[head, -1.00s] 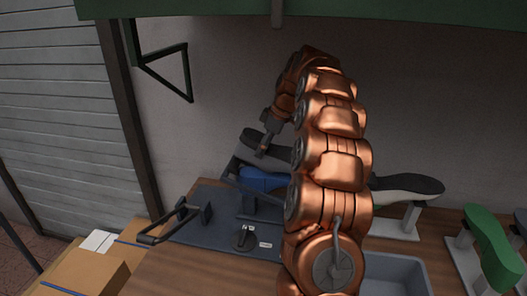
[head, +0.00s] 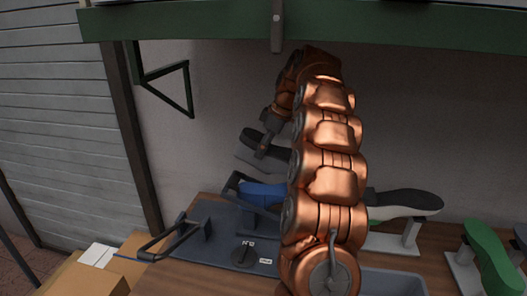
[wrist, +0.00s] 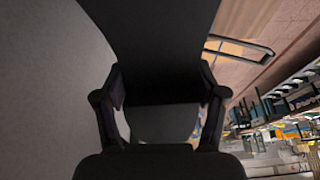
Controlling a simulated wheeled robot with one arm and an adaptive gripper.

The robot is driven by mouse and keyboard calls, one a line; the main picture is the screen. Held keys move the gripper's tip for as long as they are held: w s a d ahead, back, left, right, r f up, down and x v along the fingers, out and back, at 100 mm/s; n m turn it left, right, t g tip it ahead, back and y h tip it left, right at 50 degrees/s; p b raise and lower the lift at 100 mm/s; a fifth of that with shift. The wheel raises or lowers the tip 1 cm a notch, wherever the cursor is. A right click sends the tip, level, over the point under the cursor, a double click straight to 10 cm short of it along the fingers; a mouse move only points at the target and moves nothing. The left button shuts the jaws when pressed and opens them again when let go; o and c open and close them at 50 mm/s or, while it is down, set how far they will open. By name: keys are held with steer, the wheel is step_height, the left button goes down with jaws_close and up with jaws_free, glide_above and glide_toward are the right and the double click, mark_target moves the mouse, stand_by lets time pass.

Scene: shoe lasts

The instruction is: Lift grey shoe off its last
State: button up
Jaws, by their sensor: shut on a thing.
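The grey shoe (head: 249,155) has a dark top and paler grey sides; it hangs in the air in the head view. The blue last (head: 262,193) stands below it on a dark base plate, with a visible gap between them. My gripper (head: 264,146) is shut on the shoe from above. My copper arm hides the right part of the shoe and last. In the wrist view a dark shape, likely the shoe (wrist: 150,40), fills the space at and beyond the fingers (wrist: 160,115).
Another dark shoe with a white sole (head: 405,203) sits on a stand at right, near a green last (head: 490,255). A grey bin (head: 395,283) is in front. A green shelf edge (head: 190,25) is overhead.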

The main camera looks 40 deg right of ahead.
steer(key=shift+r+p, duration=0.85)
steer(key=shift+r, duration=1.35)
